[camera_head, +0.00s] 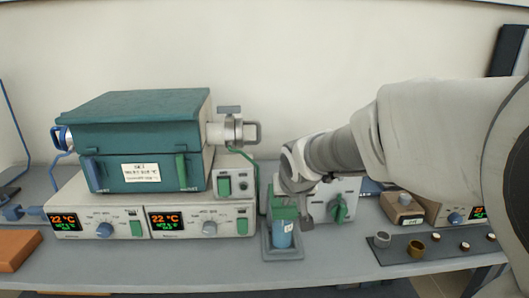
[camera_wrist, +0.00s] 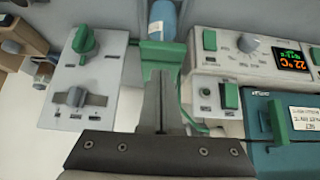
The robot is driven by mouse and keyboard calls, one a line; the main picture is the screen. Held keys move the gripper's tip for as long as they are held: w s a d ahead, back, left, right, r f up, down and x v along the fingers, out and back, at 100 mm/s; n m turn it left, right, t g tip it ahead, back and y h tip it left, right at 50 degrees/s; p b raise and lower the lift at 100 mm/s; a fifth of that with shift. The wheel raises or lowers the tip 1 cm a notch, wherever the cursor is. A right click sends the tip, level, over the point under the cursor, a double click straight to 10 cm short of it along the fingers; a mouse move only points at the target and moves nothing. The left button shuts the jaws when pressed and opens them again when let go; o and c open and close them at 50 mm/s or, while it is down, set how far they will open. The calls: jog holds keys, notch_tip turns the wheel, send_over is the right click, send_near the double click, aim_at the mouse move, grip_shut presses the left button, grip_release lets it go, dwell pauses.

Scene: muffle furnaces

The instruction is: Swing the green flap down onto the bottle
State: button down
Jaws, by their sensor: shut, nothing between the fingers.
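A blue bottle (camera_head: 283,236) with a white label stands in a small grey holder (camera_head: 267,252) in the head view. The green flap (camera_head: 285,209) shows at the bottle's top end, partly behind my gripper. In the wrist view the bottle (camera_wrist: 163,18) is at the top edge and the green flap (camera_wrist: 162,52) lies right against its near end. I cannot tell whether the flap rests on the bottle. My gripper (camera_wrist: 161,78) is shut and empty, its fingertips at the flap; I cannot tell whether they touch it.
A teal furnace (camera_head: 145,135) sits on a white control unit (camera_head: 185,226) left of the holder. A white box with a green knob (camera_head: 339,207) stands just right. A dark mat (camera_head: 425,249) with small cups lies further right. Bare bench lies in front.

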jog(key=f+b, duration=0.1)
jog(key=s+f+b, duration=0.1)
jog(key=f, duration=0.1)
jog(key=shift+f, duration=0.1)
jog(key=shift+s+f+b, duration=0.2)
jog(key=shift+f+b, duration=0.25)
jog(key=shift+b, duration=0.05)
jog(key=shift+f, duration=0.1)
jog(key=shift+r+p, duration=0.4)
jog(key=shift+r, duration=0.1)
notch_tip(320, 180, up, 5)
jog(key=p, duration=0.4)
send_near(287, 215)
jog(key=shift+s+r, duration=0.2)
jog(key=shift+s, duration=1.15)
jog(key=shift+s+r, duration=0.2)
jog(key=shift+s, duration=1.15)
